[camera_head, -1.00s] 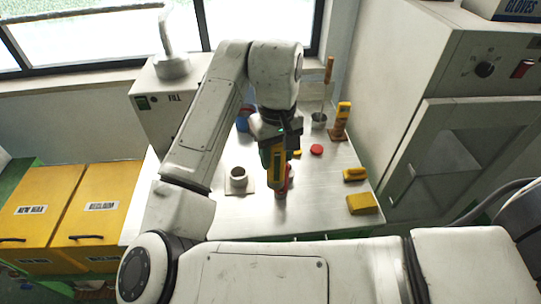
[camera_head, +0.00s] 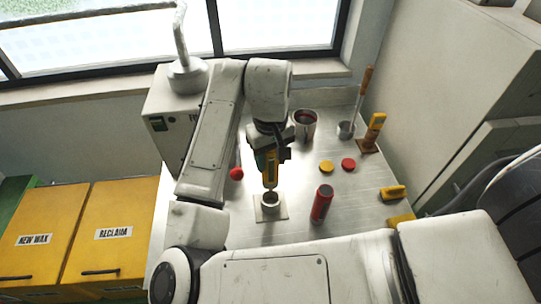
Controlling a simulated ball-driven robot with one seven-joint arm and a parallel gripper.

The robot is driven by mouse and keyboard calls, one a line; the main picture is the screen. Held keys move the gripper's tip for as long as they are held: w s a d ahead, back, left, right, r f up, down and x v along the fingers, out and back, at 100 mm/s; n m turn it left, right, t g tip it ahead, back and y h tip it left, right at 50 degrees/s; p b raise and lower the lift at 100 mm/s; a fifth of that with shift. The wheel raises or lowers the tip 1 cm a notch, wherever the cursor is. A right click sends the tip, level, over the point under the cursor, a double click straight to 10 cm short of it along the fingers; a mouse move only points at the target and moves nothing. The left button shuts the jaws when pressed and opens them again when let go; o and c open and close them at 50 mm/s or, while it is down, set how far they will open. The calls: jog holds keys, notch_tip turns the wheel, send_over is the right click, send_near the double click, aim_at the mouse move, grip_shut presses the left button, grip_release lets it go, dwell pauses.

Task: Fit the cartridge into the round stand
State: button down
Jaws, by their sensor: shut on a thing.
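My gripper (camera_head: 268,153) is shut on a yellow cartridge (camera_head: 269,170) with a dark upper part and a narrower lower end. It holds the cartridge roughly upright over the round stand (camera_head: 270,211). The stand is a short grey ring on a square pale plate on the metal table. The cartridge's lower end meets the ring's opening in the picture; I cannot tell whether it is inside or just above it. The jaws are partly hidden by the arm.
A red cylinder (camera_head: 321,204) with a dark top stands close right of the stand. A red knob (camera_head: 236,173) lies left. The table front is mostly clear.

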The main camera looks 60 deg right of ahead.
aim_at(271, 186)
jog(key=shift+f+b, duration=1.95)
jog(key=shift+f, duration=0.9)
jog(key=shift+f+b, duration=1.35)
jog(key=shift+f, duration=1.7)
dwell(0.4)
jog(key=shift+c, duration=2.3)
grip_release()
notch_tip(271, 186, up, 11)
jog(key=shift+f+p, duration=0.1)
jog(key=shift+p, duration=0.8)
